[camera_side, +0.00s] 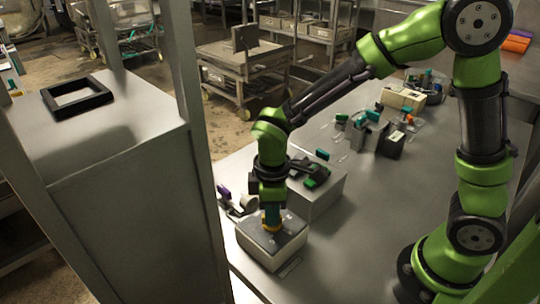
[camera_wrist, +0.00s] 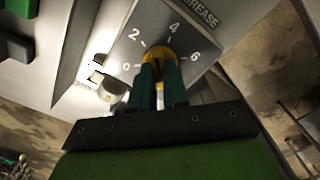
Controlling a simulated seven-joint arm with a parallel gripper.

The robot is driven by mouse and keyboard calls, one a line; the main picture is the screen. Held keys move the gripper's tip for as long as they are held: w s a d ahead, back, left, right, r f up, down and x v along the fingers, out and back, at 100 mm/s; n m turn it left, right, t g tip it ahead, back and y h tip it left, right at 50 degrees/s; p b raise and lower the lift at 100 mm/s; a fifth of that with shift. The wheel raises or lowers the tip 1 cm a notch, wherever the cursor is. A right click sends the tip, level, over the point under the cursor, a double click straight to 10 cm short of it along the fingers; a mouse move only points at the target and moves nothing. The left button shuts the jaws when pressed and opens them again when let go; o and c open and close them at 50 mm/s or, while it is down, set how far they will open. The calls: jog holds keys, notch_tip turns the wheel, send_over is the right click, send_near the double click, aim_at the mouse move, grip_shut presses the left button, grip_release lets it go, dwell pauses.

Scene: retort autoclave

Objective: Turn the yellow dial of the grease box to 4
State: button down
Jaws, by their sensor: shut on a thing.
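The grease box (camera_side: 262,252) is a pale box with a dark grey top, standing near the front left of the table. In the wrist view its panel (camera_wrist: 150,18) carries the word GREASE and the marks 0, 2, 4 and 6 in an arc around the yellow dial (camera_wrist: 158,52). My gripper (camera_wrist: 160,75) has its teal fingers shut on the dial. In the side view my gripper (camera_side: 271,222) points straight down onto the box top. The fingers cover much of the dial, and I cannot tell which number its pointer faces.
A larger grey box (camera_side: 318,199) with black and green parts on top stands just behind. A purple-ended part (camera_side: 224,192) lies to the left. Several small items and a beige box (camera_side: 402,98) stand farther back. The right middle of the table (camera_side: 350,245) is clear.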

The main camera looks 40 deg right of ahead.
jog(key=m, duration=0.5)
jog(key=shift+m, duration=0.4)
dwell(0.4)
jog(key=c, duration=1.1)
grip_release()
jog(key=shift+r, duration=0.1)
notch_tip(320, 180, up, 17)
jog(key=shift+f, duration=0.15)
